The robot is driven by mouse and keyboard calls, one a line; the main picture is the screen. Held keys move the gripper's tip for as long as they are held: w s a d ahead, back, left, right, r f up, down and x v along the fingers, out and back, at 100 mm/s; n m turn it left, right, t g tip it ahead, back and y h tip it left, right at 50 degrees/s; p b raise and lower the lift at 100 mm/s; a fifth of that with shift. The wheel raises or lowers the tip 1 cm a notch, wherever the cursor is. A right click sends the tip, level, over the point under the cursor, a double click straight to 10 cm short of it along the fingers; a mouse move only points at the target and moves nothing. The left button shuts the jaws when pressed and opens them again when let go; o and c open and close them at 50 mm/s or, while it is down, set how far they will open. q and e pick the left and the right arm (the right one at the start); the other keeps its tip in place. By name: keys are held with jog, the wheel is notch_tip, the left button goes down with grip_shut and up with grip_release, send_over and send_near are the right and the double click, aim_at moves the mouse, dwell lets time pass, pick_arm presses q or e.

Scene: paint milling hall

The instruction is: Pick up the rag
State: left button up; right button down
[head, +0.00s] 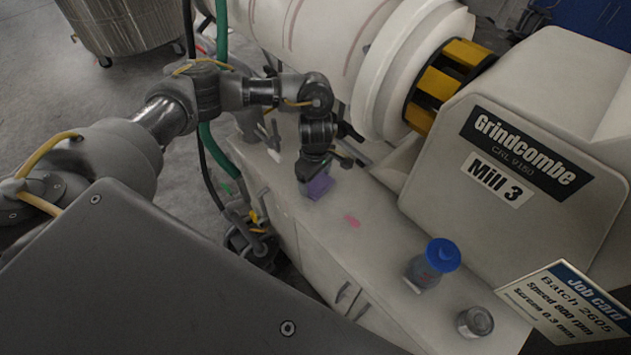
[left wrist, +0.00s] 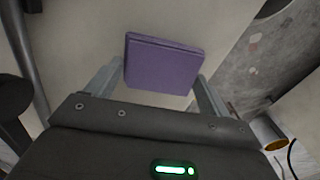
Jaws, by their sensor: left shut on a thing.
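The rag (head: 319,187) is a folded purple pad at the far left part of the cabinet top. My left gripper (head: 317,172) reaches down to it from above and is shut on it. In the left wrist view the rag (left wrist: 162,66) sits between the two fingertips of the left gripper (left wrist: 160,82), a flat block with straight edges. I cannot tell whether its underside touches the cabinet top. The right gripper is not in view.
The pale cabinet top (head: 375,262) holds a jar with a blue lid (head: 436,262), a small metal tin (head: 475,322) and a pink stain (head: 352,221). The mill (head: 515,165) stands behind. A job card (head: 566,305) is at right. Hoses (head: 213,160) hang near my left arm.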

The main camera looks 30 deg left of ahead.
pick_arm(q)
jog(key=s+r, duration=0.1)
jog(key=r, duration=0.1)
jog(key=s+r, duration=0.3)
jog(key=r, duration=0.2)
jog(key=shift+s+d, duration=0.3)
jog(key=shift+d, duration=0.1)
jog(key=s+d+r+b, duration=0.1)
jog(key=s+r, duration=0.3)
jog(key=s, duration=0.5)
jog(key=shift+d+b, duration=0.35)
jog(key=shift+b, duration=0.05)
jog(key=shift+s, duration=0.1)
jog(key=o, duration=0.5)
jog(key=shift+c, duration=0.2)
jog(key=shift+r, duration=0.1)
jog(key=c, duration=0.4)
jog(key=w+r+m, duration=0.1)
jog(key=r+m, duration=0.1)
jog(key=m, duration=0.3)
jog(key=w+r+m, duration=0.1)
jog(key=r+m, duration=0.1)
jog(key=m, duration=0.3)
jog(key=w+r+m, duration=0.1)
jog(key=r+m, duration=0.1)
jog(key=m, duration=0.3)
jog(key=shift+w+a+m, duration=0.1)
jog(key=shift+w+m, duration=0.1)
jog(key=shift+m, duration=0.2)
